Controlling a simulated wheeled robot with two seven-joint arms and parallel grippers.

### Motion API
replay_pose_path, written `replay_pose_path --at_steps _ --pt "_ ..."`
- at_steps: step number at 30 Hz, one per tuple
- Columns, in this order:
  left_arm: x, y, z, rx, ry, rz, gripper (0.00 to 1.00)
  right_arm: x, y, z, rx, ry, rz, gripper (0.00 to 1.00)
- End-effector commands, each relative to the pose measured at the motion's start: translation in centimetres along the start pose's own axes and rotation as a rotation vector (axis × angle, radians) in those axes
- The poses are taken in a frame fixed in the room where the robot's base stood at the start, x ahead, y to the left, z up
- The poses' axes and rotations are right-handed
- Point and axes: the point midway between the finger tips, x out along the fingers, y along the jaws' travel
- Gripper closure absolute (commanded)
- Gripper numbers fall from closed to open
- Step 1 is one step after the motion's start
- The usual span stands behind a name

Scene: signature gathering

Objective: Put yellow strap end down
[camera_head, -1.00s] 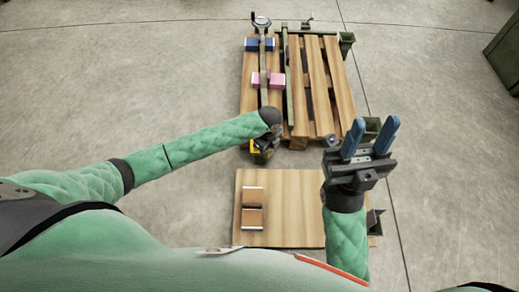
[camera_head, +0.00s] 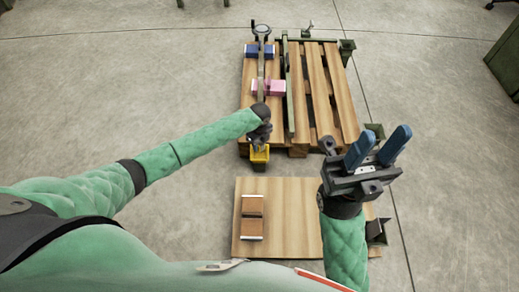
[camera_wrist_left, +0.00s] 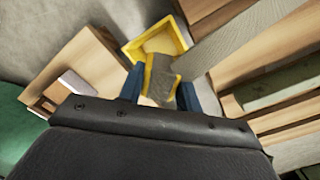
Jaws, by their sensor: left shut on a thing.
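The yellow strap end (camera_head: 259,153) is a yellow, box-like piece at the near left edge of the wooden pallet (camera_head: 317,77). My left gripper (camera_head: 261,137) is at the strap end; in the left wrist view its two blue fingers (camera_wrist_left: 160,92) are shut on it. There the strap end (camera_wrist_left: 158,40) shows as a yellow frame with a grey part between the fingers. Whether it touches the floor or pallet is unclear. A grey strap (camera_head: 261,68) runs along the pallet's left board. My right gripper (camera_head: 379,147) is open and empty, fingers pointing up.
A blue block (camera_head: 252,50) and a pink block (camera_head: 277,88) lie beside the strap on the pallet. A green bar (camera_head: 289,90) runs along the pallet. Bare floor lies to the left.

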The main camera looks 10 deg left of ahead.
Motion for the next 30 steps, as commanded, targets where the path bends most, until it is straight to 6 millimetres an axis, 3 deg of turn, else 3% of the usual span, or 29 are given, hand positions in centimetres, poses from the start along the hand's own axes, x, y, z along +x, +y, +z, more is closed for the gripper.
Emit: replay_pose_path --at_steps 10,26,27,30 --pt "3.8 -0.1 -0.1 -0.001 0.001 0.000 0.90 -0.9 -0.4 0.2 0.032 0.011 0.011 0.64" --pt "4.5 0.0 -0.1 0.000 0.000 0.001 0.90 -0.6 -0.4 0.2 0.033 0.011 0.016 0.64" --pt "4.5 0.0 -0.1 0.000 0.000 0.001 0.64 -0.6 -0.4 0.2 0.033 0.010 0.016 0.64" --pt "4.5 0.0 0.0 0.000 0.000 0.000 0.44 -0.7 -0.4 0.2 0.032 0.009 0.016 0.64"
